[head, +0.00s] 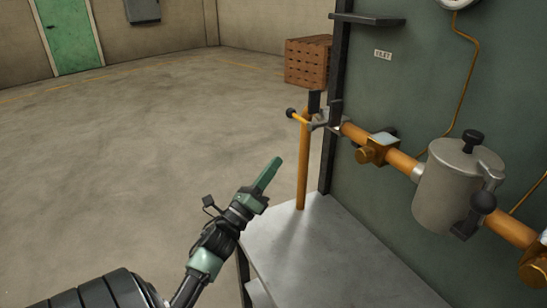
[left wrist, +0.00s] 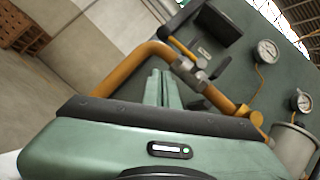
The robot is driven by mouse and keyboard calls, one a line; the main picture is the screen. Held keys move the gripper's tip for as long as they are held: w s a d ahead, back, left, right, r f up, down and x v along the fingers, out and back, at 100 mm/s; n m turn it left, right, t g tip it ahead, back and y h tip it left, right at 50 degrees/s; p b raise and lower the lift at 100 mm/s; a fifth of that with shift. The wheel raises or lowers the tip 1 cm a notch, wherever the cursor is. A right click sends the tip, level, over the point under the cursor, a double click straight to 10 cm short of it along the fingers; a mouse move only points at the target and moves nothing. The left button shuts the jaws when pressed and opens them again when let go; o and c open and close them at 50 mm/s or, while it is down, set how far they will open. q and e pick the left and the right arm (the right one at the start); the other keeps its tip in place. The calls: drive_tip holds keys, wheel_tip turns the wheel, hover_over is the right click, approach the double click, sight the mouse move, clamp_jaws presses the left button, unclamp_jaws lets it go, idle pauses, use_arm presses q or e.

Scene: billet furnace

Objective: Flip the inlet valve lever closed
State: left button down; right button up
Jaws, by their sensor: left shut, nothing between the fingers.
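The inlet valve (head: 322,125) sits at the left end of the orange pipe, beside the elbow where the pipe turns down to the table. Its yellow lever (head: 298,117) ends in a black knob (head: 290,113) and points left, away from the panel. In the left wrist view the valve (left wrist: 188,72) shows just beyond the fingers, with part of the lever (left wrist: 182,48) above it. My left gripper (head: 274,165) is shut and empty, below and left of the lever and apart from it. It also shows in the left wrist view (left wrist: 161,85). My right gripper is out of view.
The orange pipe (head: 302,175) runs down to the grey table (head: 330,265). A metal canister (head: 450,190) with a black-knobbed handle stands along the pipe to the right. A dark green panel (head: 400,90) rises behind. The floor on the left is clear; brown crates (head: 308,62) stand far back.

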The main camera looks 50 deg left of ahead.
sight(300, 119)
use_arm(q)
drive_tip(key=w+a+r+p, duration=0.2)
drive_tip(key=w+r+p, duration=0.1)
drive_tip(key=w+r, duration=0.4)
drive_tip(key=shift+w+a+p, duration=0.3)
drive_tip(key=shift+w, duration=0.1)
